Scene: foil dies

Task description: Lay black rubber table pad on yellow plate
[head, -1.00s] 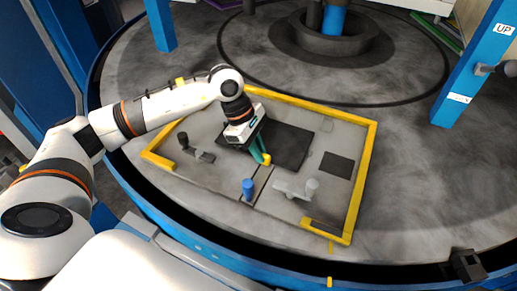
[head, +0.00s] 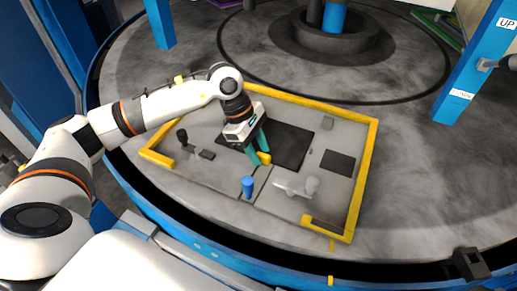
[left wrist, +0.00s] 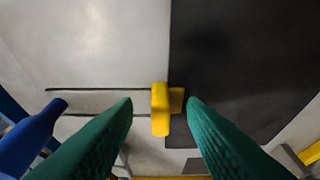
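The black rubber pad (head: 290,147) lies flat on a grey plate with a raised yellow border (head: 368,165); my left arm hides its left part. In the left wrist view the pad (left wrist: 245,60) fills the right side. A small yellow tab (head: 264,158) is at the pad's near edge; it also shows in the left wrist view (left wrist: 160,108). My left gripper (head: 259,152) is above this edge, its green fingers apart. In the left wrist view the open gripper (left wrist: 159,103) has the tab between its fingertips, with gaps on both sides. My right gripper is not in view.
A blue peg (head: 248,186), a grey clamp (head: 297,187), a dark clamp (head: 195,147) and a small dark square (head: 338,162) are inside the border. A blue post (head: 475,65) stands at the right.

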